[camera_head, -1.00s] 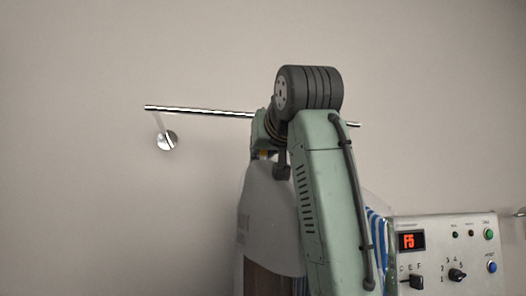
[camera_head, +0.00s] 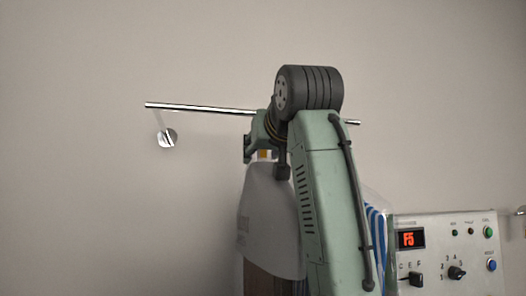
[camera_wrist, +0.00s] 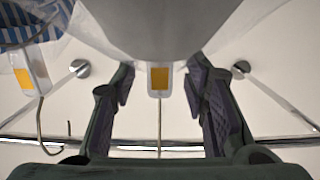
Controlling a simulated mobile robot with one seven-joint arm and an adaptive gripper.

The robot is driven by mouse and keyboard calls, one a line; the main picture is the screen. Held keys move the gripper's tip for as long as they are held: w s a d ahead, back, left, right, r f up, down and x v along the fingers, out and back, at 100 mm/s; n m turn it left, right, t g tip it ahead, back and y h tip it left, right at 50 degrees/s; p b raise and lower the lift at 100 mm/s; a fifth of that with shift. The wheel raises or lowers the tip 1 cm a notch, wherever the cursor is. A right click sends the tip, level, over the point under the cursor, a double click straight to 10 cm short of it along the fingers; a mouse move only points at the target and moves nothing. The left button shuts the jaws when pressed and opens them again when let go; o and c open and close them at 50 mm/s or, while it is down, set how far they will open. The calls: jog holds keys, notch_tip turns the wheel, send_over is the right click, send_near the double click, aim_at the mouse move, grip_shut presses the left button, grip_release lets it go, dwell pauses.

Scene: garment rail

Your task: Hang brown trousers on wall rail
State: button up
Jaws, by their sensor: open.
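The brown trousers (camera_head: 262,285) show as a strip of brown cloth below a pale grey cover (camera_head: 268,220) in the head view. My arm hides their right side. In the wrist view the cover (camera_wrist: 160,25) is at the top, with a yellow-marked hanger neck (camera_wrist: 160,78) and a thin hook stem below it. My gripper (camera_wrist: 160,88) is open, one finger on each side of the neck, with gaps visible. The chrome wall rail (camera_head: 195,108) runs behind my arm. In the wrist view the stem reaches the rail (camera_wrist: 185,149); the hook's seating is unclear.
A blue-striped garment (camera_head: 376,235) hangs right of my arm, and its yellow-marked hanger (camera_wrist: 25,77) is at left in the wrist view. A control box (camera_head: 450,250) stands at lower right. A round wall mount (camera_head: 167,138) holds the rail's left part. The left wall is clear.

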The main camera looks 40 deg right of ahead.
jog(key=shift+f, duration=0.1)
jog(key=v, duration=1.1)
jog(key=shift+s+a, duration=0.1)
jog(key=shift+s, duration=0.25)
jog(key=shift+s+a, duration=0.1)
jog(key=shift+s, duration=0.05)
jog(key=shift+o, duration=1.1)
